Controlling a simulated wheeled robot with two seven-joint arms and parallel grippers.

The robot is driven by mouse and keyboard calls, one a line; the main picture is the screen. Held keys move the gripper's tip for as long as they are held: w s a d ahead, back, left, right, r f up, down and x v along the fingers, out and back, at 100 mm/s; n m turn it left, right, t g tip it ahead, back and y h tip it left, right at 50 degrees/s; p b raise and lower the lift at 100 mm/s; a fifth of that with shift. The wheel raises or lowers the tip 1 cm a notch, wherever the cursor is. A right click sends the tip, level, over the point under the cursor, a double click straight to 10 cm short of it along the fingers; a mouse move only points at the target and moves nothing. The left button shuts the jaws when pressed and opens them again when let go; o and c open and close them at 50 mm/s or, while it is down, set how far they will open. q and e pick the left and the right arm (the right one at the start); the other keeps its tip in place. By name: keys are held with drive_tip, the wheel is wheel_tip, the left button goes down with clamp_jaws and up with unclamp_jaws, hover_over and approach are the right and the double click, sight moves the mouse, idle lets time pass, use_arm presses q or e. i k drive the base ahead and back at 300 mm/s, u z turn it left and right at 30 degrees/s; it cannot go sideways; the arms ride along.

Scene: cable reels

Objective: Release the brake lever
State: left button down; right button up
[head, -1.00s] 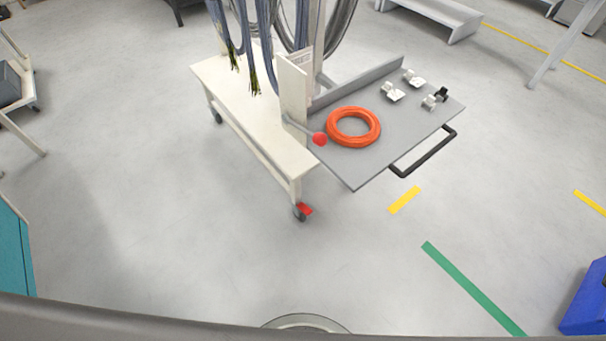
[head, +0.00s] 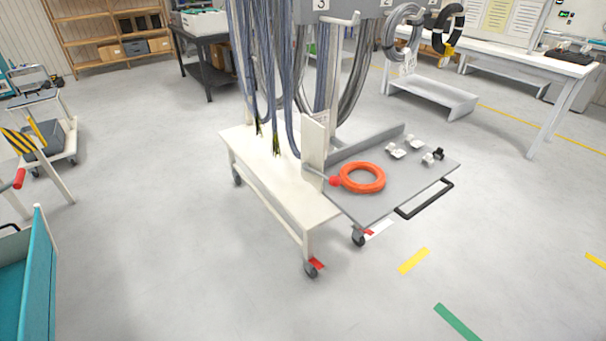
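A thin lever with a round red knob (head: 335,181) sticks out from the upright white plate (head: 313,146) on the cream cart (head: 275,180). The knob sits close to the left of an orange cable ring (head: 362,178), over the edge of the grey shelf (head: 385,196). I cannot tell whether they touch. Red pedals also show at the cart's casters, one at the front caster (head: 316,264). Neither of my grippers is in view.
Cables hang above the cart. Small white and black fittings (head: 432,156) lie on the grey shelf, which has a black handle (head: 425,200). A teal bin (head: 38,285) stands at the lower left. A white workbench (head: 520,58) is at the back right. The floor in front is open.

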sight(335, 181)
drive_tip(key=u, duration=0.2)
drive_tip(key=i, duration=0.9)
drive_tip(key=z, duration=0.5)
